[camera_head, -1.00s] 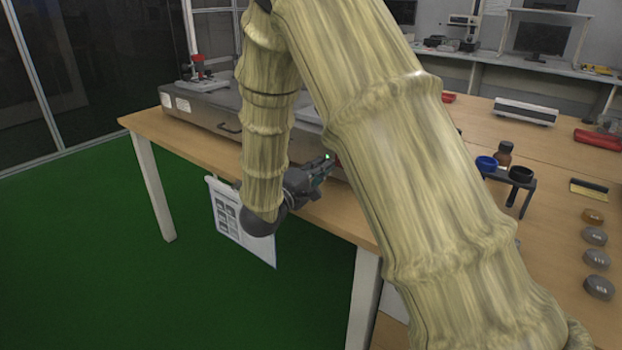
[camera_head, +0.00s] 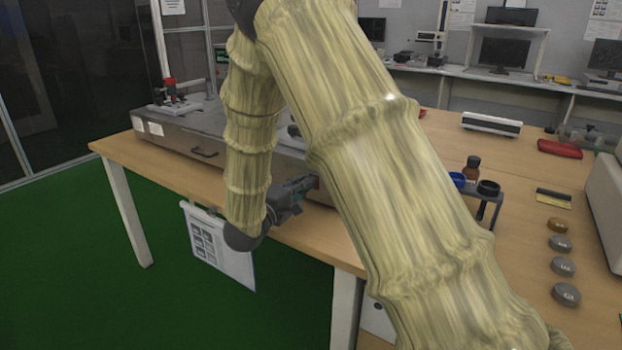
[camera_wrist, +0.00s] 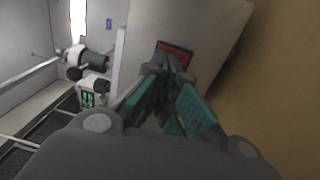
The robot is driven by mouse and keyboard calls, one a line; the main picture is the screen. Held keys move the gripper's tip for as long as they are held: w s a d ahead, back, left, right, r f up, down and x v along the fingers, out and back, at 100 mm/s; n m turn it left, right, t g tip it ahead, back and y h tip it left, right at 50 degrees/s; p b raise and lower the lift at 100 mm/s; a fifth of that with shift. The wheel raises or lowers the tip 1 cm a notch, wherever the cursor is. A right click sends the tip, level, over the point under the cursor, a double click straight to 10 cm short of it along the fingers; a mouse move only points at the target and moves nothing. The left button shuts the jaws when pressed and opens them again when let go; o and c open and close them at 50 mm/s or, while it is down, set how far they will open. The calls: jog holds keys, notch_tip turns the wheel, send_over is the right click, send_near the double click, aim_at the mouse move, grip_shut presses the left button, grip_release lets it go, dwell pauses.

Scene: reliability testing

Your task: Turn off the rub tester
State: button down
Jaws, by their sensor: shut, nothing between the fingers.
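The rub tester (camera_head: 190,138) is a long grey machine on the wooden table, partly hidden behind my arm. In the wrist view, its pale front panel (camera_wrist: 205,30) carries a dark switch with a red edge (camera_wrist: 175,47). My gripper (camera_head: 312,183) is at the machine's front near the table's edge. In the wrist view the teal-padded fingers of my gripper (camera_wrist: 168,66) are closed together with nothing between them. Their tips are at the switch and cover part of it; I cannot tell whether they touch it. The switch's position is not clear.
A paper sheet (camera_head: 215,245) hangs at the table's front edge below my gripper. A small rack with cups (camera_head: 487,188), a brown bottle (camera_head: 472,168) and several round weights (camera_head: 563,266) stand on the table to the right. Green floor (camera_head: 90,290) is open at the left.

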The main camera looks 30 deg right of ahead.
jog(key=shift+d+r+b, duration=0.1)
jog(key=shift+b, duration=0.2)
jog(key=shift+s+a+r+p, duration=0.2)
jog(key=shift+a+p, duration=0.4)
jog(key=shift+p, duration=0.15)
jog(key=r+p+v, duration=0.2)
jog(key=p+v, duration=0.1)
jog(key=v, duration=0.9)
jog(key=shift+s+a, duration=0.15)
jog(key=shift+a, duration=0.25)
